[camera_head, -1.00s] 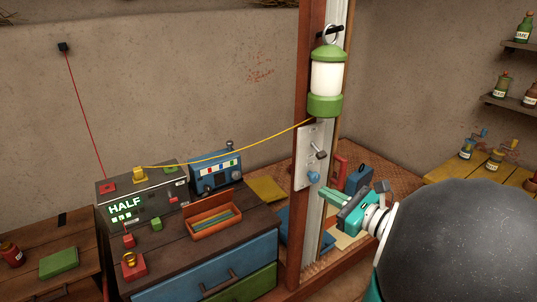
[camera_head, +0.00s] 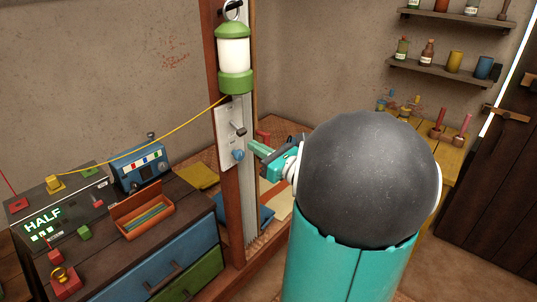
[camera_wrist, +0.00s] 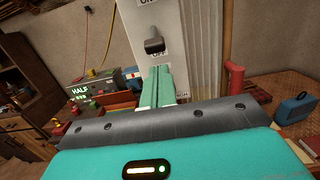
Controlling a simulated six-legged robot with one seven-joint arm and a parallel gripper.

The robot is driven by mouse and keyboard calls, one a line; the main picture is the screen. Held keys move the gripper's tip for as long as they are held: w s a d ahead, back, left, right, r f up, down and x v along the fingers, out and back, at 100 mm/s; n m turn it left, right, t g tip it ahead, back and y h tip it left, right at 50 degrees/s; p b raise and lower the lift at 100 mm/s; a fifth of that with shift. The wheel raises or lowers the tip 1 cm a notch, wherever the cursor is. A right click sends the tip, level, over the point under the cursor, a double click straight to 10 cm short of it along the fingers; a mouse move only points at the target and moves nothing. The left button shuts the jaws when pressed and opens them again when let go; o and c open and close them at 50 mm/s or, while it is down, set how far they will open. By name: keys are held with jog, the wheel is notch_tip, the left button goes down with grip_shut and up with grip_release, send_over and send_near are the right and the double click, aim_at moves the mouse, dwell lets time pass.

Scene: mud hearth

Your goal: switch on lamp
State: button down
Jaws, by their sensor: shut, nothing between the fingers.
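The lamp (camera_head: 234,55) is a white cylinder with a green cap and base, hung on a wooden post; its white part looks pale. In the wrist view the fingertips (camera_wrist: 161,70) lie just below the toggle; contact cannot be told.
A box with a lit HALF display (camera_head: 43,218) and a blue radio-like box (camera_head: 140,165) stand on the left cabinet. An orange tray (camera_head: 142,222) lies before them. A yellow cable (camera_head: 150,145) runs to the lamp. Shelves (camera_head: 445,72) hang at the back right.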

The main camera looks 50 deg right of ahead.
aim_at(244, 131)
jog(key=shift+w+a+r, duration=0.1)
jog(key=shift+w+r, duration=0.1)
jog(key=shift+w, duration=1.75)
jog(key=shift+s+r+g, duration=0.25)
jog(key=shift+r+g, duration=0.15)
jog(key=shift+g, duration=0.3)
jog(key=shift+s+r+g, duration=0.25)
jog(key=shift+r+g, duration=0.45)
jog(key=shift+g, duration=0.4)
jog(key=r+g, duration=0.1)
jog(key=g, duration=0.1)
jog(key=r+g, duration=0.1)
jog(key=shift+s+r+g, duration=0.15)
jog(key=shift+s+g, duration=0.05)
jog(key=shift+g, duration=0.2)
jog(key=shift+r, duration=0.35)
